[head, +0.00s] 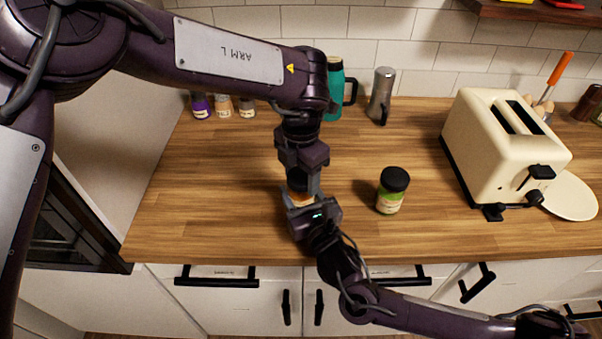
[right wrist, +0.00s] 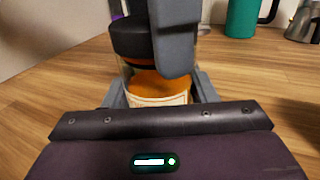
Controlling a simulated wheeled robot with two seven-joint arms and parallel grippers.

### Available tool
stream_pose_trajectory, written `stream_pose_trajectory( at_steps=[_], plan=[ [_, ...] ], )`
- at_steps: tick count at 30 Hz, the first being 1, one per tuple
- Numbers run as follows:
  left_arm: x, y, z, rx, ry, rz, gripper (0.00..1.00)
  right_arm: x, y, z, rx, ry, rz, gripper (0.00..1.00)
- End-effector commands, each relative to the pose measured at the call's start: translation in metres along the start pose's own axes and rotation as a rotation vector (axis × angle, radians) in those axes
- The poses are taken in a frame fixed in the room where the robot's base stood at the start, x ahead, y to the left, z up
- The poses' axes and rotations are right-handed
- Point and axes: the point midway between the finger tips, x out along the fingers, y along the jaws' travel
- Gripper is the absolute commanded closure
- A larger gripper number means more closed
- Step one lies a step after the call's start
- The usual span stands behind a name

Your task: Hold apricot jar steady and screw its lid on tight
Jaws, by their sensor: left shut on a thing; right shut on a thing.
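The apricot jar (head: 299,199) stands near the front of the wooden counter, mostly hidden by both grippers in the head view. In the right wrist view the jar (right wrist: 158,88) shows orange contents and a pale label. Its black lid (right wrist: 134,38) is at the jar's top; whether it sits fully down I cannot tell. My left gripper (head: 301,180) comes from above and is shut on the lid, one grey finger in front of it in the right wrist view. My right gripper (head: 301,205) comes from the front and is shut around the jar's body.
A green jar with a black lid (head: 391,191) stands to the right. A cream toaster (head: 497,150) and a plate (head: 572,197) are farther right. A teal flask (head: 335,90), a metal pitcher (head: 381,95) and small jars (head: 223,106) stand at the back. The left counter is clear.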

Motion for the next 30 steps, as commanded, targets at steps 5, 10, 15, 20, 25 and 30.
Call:
stream_pose_trajectory(
  at_steps=[5, 10, 15, 20, 25, 30],
  plan=[
    [0.0001, 0.0019, -0.0001, -0.007, -0.001, 0.003, 0.71, -0.0003, 0.0003, 0.0001, 0.001, 0.000, 0.000, 1.00],
    [0.0001, 0.0021, 0.0000, -0.008, -0.001, 0.004, 0.71, -0.0003, 0.0005, 0.0001, 0.001, -0.001, 0.000, 1.00],
    [0.0001, 0.0022, 0.0000, -0.009, -0.002, 0.004, 0.71, -0.0004, 0.0007, 0.0001, 0.001, -0.001, 0.000, 1.00],
    [0.0001, 0.0024, 0.0001, -0.009, -0.002, 0.004, 0.71, -0.0004, 0.0008, 0.0001, 0.001, -0.001, 0.001, 1.00],
    [0.0000, 0.0025, 0.0001, -0.009, -0.002, 0.005, 0.42, -0.0005, 0.0010, 0.0001, 0.002, -0.001, 0.001, 1.00],
    [0.0000, 0.0018, 0.0001, -0.007, -0.002, 0.003, 0.22, -0.0004, 0.0009, 0.0001, 0.002, -0.001, 0.001, 1.00]
  ],
)
